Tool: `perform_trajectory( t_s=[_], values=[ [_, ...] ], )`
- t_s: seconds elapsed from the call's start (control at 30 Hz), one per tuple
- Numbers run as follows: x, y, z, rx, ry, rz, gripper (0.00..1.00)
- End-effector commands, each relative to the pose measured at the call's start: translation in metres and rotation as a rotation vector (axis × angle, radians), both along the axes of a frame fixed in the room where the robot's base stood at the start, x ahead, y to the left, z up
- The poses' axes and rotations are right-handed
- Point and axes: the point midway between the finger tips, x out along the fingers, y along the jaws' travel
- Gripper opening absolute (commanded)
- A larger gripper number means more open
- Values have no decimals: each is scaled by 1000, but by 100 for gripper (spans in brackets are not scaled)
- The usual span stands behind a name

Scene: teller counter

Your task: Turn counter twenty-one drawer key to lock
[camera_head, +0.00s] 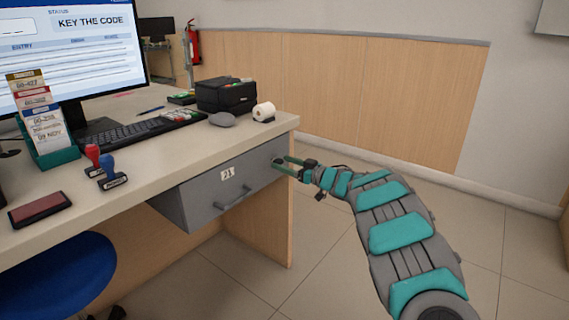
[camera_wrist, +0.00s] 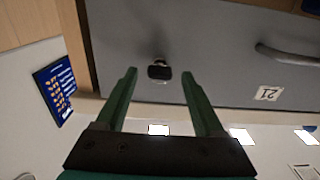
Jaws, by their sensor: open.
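The grey drawer (camera_head: 203,203) under the counter carries a white label (camera_head: 228,173) reading 21 and a bar handle (camera_head: 233,199). It looks closed. A dark key (camera_wrist: 159,72) sits in the lock near the drawer's end, and the wrist view shows its head between and just beyond my fingertips. My gripper (camera_head: 284,167) is at the drawer front by the lock. Its two green fingers (camera_wrist: 158,78) are open, one on each side of the key, with a gap to it on both sides. In the head view the key is small and its turn angle cannot be told.
The counter top (camera_head: 165,160) above holds a keyboard (camera_head: 140,130), stamps (camera_head: 110,172), a red ink pad (camera_head: 40,208), a black printer (camera_head: 227,95) and a paper roll (camera_head: 263,111). A blue stool (camera_head: 65,270) stands below at left. The floor (camera_head: 330,225) right of the counter is clear.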

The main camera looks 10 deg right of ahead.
Motion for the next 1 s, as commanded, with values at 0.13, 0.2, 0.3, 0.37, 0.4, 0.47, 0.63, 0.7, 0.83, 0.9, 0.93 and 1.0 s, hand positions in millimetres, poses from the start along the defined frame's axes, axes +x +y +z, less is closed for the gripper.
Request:
perform_trajectory(
  t_s=[0.13,0.2,0.3,0.37,0.4,0.47,0.63,0.7,0.83,0.9,0.93,1.0],
  values=[
    [4,2,0,-1,1,-2,70],
    [4,2,0,-1,1,-2,70],
    [3,2,0,-1,1,-2,68],
    [3,2,0,-1,1,-2,61],
    [3,2,0,-1,1,-2,56],
    [3,2,0,-1,0,-2,50],
    [3,2,0,-1,-1,-2,31],
    [3,2,0,-1,0,-2,23],
    [3,2,0,-1,-1,-1,8],
    [3,2,0,-1,-1,-1,0],
    [3,2,0,-1,-1,-1,0],
    [3,2,0,-1,-1,-1,0]
  ],
)
